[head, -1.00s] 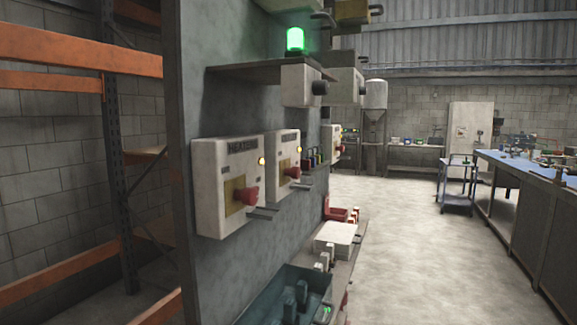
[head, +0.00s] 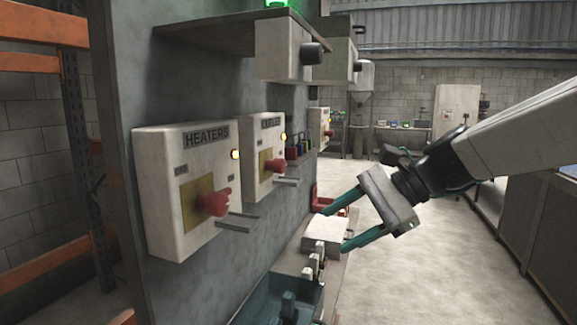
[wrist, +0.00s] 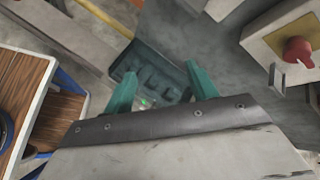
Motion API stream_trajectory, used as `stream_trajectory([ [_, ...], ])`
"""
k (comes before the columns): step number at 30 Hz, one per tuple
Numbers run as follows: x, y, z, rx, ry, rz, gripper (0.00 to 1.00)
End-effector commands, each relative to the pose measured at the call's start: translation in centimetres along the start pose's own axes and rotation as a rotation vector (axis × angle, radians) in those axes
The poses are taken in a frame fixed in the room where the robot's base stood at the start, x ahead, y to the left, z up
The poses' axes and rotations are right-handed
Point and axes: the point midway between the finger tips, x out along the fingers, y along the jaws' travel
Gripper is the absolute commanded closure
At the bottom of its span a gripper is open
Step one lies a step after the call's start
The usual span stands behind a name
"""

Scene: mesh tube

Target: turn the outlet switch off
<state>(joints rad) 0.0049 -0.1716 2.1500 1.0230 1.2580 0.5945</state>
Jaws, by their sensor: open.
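The outlet switch box (head: 262,160) is a pale box on the grey panel, just beyond the heaters box (head: 186,185). Its label is hard to read. It has a red knob (head: 273,167) on a yellow plate and a lit yellow lamp (head: 283,137). My gripper (head: 335,229) is open and empty in the head view, right of and lower than the outlet box, clear of it. In the wrist view my gripper (wrist: 160,72) has its teal fingers apart. A box with a red knob (wrist: 298,52) shows at the right there; I cannot tell which box.
A shelf (head: 215,35) with boxes and a green lamp (head: 278,3) sticks out above the switches. Small ledges (head: 240,222) jut out below them. A teal tray (head: 270,303) and a white box (head: 326,234) lie below. Open floor (head: 400,270) is to the right.

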Motion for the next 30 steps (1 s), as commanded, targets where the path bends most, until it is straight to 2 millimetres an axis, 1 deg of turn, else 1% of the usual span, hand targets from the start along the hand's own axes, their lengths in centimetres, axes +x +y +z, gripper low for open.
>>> stream_trajectory([
  [1,0.7,-3.4,-1.1,0.120,-0.071,-0.070,0.43],
  [2,1.0,-5.3,-1.5,0.188,-0.113,-0.113,0.43],
  [3,1.2,-7.7,-2.2,0.276,-0.170,-0.167,0.43],
  [6,1.5,-12.8,-4.2,0.466,-0.299,-0.279,0.43],
  [9,1.5,-16.4,-6.1,0.607,-0.402,-0.358,0.43],
  [12,1.4,-18.5,-7.4,0.693,-0.471,-0.407,0.43],
  [16,1.6,-19.9,-8.0,0.738,-0.510,-0.432,0.43],
  [20,2.9,-20.8,-7.5,0.742,-0.513,-0.432,0.43],
  [27,6.0,-22.8,-6.5,0.740,-0.512,-0.432,0.43],
  [30,6.8,-23.4,-6.1,0.739,-0.512,-0.433,0.43],
])
